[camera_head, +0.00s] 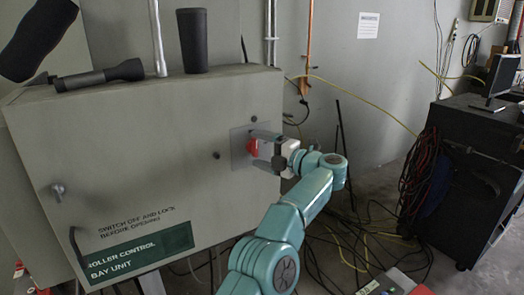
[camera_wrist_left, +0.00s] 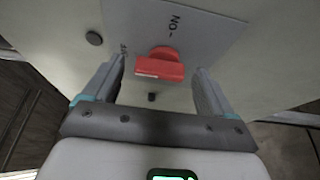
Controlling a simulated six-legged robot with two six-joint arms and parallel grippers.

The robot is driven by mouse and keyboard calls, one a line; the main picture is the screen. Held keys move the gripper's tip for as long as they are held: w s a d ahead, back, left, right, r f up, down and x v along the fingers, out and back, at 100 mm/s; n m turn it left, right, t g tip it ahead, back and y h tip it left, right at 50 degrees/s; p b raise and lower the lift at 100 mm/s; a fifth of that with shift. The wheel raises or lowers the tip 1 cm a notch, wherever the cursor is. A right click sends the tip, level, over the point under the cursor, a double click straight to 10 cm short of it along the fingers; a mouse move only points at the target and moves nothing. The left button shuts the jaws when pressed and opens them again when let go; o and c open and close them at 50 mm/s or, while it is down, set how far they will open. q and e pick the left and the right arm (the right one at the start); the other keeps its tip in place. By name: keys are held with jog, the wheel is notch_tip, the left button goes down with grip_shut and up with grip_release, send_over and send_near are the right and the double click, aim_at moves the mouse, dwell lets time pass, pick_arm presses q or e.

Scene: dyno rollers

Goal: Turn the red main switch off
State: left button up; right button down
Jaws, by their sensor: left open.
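The red main switch (camera_head: 253,147) sits on a grey plate (camera_head: 236,152) on the right part of the control cabinet's front. In the left wrist view the red switch (camera_wrist_left: 160,66) shows a bar-shaped handle in front of the plate (camera_wrist_left: 205,32), which carries the letters "NO". My left gripper (camera_head: 264,150) is at the switch, with its fingers open. In the left wrist view the gripper (camera_wrist_left: 158,90) has one finger on each side of the handle, with a gap on both sides. My right gripper is not in view.
The grey cabinet (camera_head: 140,135) carries a "Roller control bay unit" sign (camera_head: 140,255). A black cabinet (camera_head: 465,180) with hanging cables is at right. Cables lie on the floor.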

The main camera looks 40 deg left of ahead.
pick_arm(q)
jog(key=w+d+p, duration=0.1)
jog(key=d+p, duration=0.2)
jog(key=d, duration=1.3)
jog(key=shift+w+d, duration=0.15)
jog(key=shift+w, duration=0.2)
